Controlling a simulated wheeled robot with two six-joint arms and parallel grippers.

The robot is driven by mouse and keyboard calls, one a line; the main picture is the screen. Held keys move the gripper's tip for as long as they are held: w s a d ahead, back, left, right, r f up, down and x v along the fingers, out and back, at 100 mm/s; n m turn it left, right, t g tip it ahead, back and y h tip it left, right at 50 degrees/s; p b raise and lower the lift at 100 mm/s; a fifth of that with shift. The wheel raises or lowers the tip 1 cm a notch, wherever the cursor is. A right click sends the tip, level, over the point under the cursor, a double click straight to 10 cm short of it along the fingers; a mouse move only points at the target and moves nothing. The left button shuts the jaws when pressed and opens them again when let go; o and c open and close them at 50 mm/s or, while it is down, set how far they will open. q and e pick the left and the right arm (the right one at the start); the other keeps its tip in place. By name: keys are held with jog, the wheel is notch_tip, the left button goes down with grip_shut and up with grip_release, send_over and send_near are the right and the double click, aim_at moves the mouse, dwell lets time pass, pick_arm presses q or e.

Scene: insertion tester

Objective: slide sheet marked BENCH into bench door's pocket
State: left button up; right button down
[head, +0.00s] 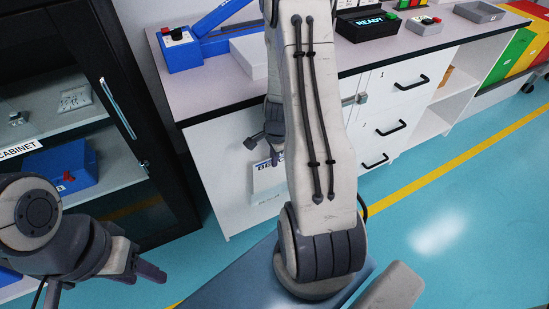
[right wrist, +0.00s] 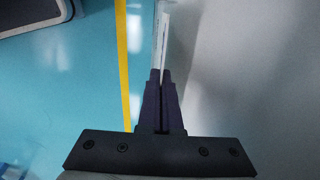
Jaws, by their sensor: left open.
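The sheet (head: 267,167), white with blue letters starting "BE", is partly hidden behind my right arm in the head view. It is upright at the front of the white bench door (head: 222,178). The door's pocket (head: 268,190) shows around or just below it; I cannot tell how far the sheet is inside. In the right wrist view my right gripper (right wrist: 161,76) is shut on the sheet's thin edge (right wrist: 165,38), close beside the grey door face. In the head view my right gripper is mostly hidden. My left gripper (head: 148,272) is open and empty, low at the left.
A black cabinet (head: 125,130) with a glass door stands at the left. The bench top (head: 205,100) carries a blue device (head: 183,52), a box reading READY (head: 368,25) and a grey tray (head: 480,12). Drawers with black handles are right of my arm. The blue floor (head: 450,200) is clear.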

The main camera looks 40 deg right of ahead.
aim_at(273, 171)
jog(key=shift+w+d+f+b, duration=0.1)
jog(key=shift+w+f+b, duration=0.05)
jog(key=shift+f+b, duration=1)
jog(key=shift+w+a+f+b, duration=0.1)
jog(key=shift+w+f+b, duration=0.1)
jog(key=shift+f+b, duration=0.95)
jog(key=shift+w+d+f+b, duration=0.15)
jog(key=shift+f+b, duration=0.45)
jog(key=shift+f, duration=1)
jog(key=c, duration=0.5)
grip_release()
jog(key=shift+c, duration=0.2)
jog(key=shift+w+r, duration=0.1)
notch_tip(273, 171, up, 7)
jog(key=p, duration=0.7)
jog(key=shift+w+d, duration=0.1)
